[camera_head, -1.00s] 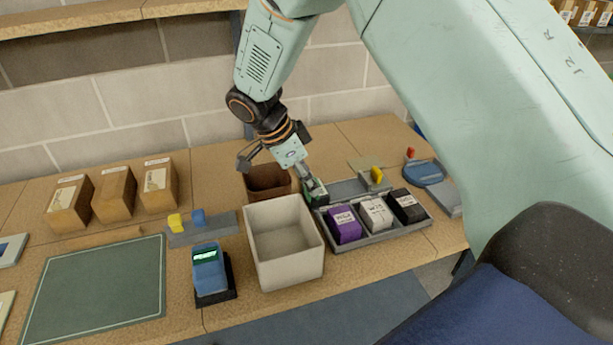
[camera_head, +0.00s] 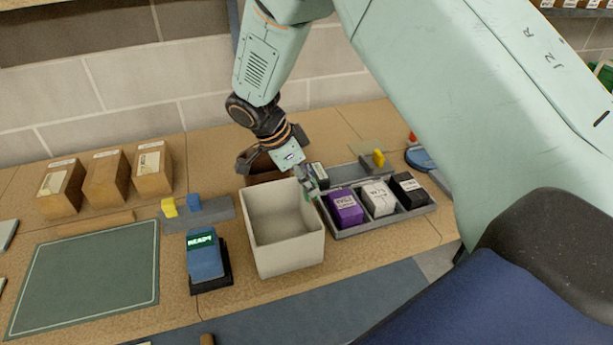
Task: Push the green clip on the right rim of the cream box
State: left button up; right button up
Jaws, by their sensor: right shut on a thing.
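The cream box (camera_head: 285,258) stands open and empty at the middle of the bench. My right gripper (camera_head: 308,186) reaches down from above to the far part of the box's right rim. It is shut on the small green clip (camera_head: 309,193), which is mostly hidden by the fingers. The clip is at the rim, but I cannot tell whether it is seated on it. My left gripper is not in view.
A brown bin (camera_head: 262,172) is behind the box. A blue device (camera_head: 205,259) reading READY stands left.

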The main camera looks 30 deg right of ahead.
jog(key=shift+s+a+r, duration=0.1)
jog(key=shift+s+r, duration=0.15)
jog(key=shift+s, duration=0.05)
jog(key=shift+f, duration=0.15)
jog(key=shift+w+d+f+b, duration=0.25)
jog(key=shift+w+b, duration=0.05)
jog(key=shift+b, duration=0.05)
jog(key=shift+a, duration=0.1)
jog(key=shift+s+r, duration=0.15)
jog(key=shift+s, duration=0.05)
jog(key=shift+w, duration=0.15)
jog(key=shift+w+f+b, duration=0.1)
jog(key=shift+f+b, duration=0.2)
jog(key=shift+a, duration=0.1)
